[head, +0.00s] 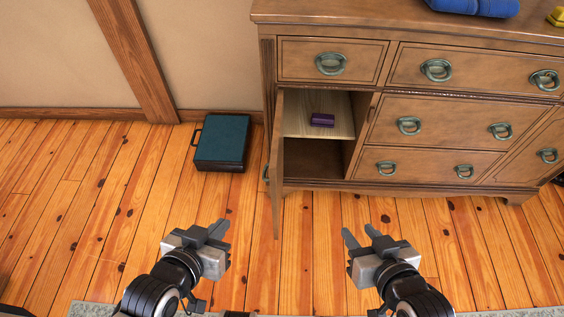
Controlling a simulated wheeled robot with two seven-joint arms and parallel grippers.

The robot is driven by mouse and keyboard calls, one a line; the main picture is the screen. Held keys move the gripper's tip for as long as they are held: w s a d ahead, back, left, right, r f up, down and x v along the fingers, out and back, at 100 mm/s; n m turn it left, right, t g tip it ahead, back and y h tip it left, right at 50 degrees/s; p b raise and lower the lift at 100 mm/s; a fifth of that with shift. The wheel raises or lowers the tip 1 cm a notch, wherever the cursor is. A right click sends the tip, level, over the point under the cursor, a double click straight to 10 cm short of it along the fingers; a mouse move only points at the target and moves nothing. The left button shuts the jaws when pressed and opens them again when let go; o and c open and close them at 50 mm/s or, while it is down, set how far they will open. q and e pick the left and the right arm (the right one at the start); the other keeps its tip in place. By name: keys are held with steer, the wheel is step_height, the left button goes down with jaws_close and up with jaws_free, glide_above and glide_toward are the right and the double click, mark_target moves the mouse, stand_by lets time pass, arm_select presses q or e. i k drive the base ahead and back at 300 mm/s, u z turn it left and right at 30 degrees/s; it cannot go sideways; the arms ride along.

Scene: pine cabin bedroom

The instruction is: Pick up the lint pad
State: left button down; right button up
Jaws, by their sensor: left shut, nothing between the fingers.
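A small purple block, which looks like the lint pad (322,120), lies on the shelf inside the open cabinet compartment of the wooden dresser (440,74). My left gripper (218,228) is shut and empty above the floor, in front of and to the left of the compartment. My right gripper (360,232) is open and empty above the floor in front of the dresser. Both grippers are apart from the purple block.
The cabinet door (276,165) stands open toward me on the compartment's left side. A dark teal case (222,142) lies on the floor left of the dresser. A blue rolled item (475,6) and a yellow object (557,17) sit on the dresser top. The wooden floor in front is clear.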

mark_target(318, 120)
steer(key=z, duration=2)
steer(key=k, duration=1)
steer(key=u, duration=1.5)
